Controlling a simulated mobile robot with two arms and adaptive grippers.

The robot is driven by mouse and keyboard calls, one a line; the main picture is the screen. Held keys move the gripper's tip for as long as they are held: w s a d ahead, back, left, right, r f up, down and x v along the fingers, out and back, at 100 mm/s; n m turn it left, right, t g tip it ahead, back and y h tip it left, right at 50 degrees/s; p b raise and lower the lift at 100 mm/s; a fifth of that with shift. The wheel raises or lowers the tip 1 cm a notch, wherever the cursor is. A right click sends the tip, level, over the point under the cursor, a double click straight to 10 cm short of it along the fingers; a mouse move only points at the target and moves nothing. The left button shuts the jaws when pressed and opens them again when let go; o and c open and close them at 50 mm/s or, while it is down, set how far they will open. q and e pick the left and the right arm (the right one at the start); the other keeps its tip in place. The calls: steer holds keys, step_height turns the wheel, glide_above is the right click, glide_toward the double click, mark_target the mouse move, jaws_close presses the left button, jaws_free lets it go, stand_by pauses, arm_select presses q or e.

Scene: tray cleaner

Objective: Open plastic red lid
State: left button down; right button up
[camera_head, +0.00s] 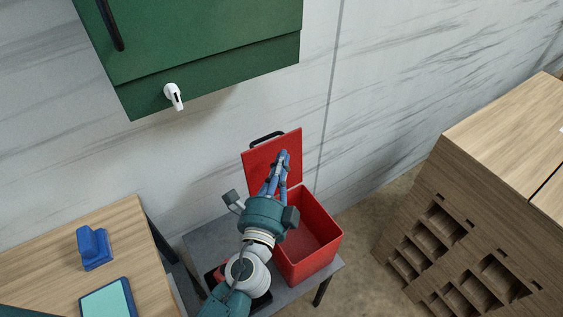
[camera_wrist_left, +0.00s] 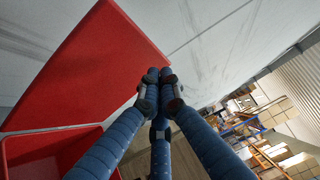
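The red plastic lid (camera_head: 259,160) stands raised at the back of the red bin (camera_head: 318,241), with its black handle (camera_head: 266,138) at the top edge. The bin's opening is uncovered and its inside looks empty where it shows. My left gripper (camera_head: 284,155) is in front of the lid's right part, with its fingers pointing up. In the left wrist view the lid (camera_wrist_left: 90,70) is to the left of the fingertips (camera_wrist_left: 160,76), which are together with nothing visible between them. I cannot tell whether they touch the lid. My right gripper is not in view.
The bin stands on a grey table (camera_head: 210,238). A wooden table (camera_head: 130,225) at left holds a blue object (camera_head: 93,248) and a blue-rimmed tray (camera_head: 108,300). A green cabinet (camera_head: 200,50) hangs above. A wooden rack (camera_head: 440,235) stands at right.

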arm_select(q)
steer(key=s+a, duration=0.2)
steer(key=s, duration=0.9)
steer(key=shift+s+f, duration=0.35)
steer(key=shift+s, duration=0.05)
steer(key=shift+d, duration=0.1)
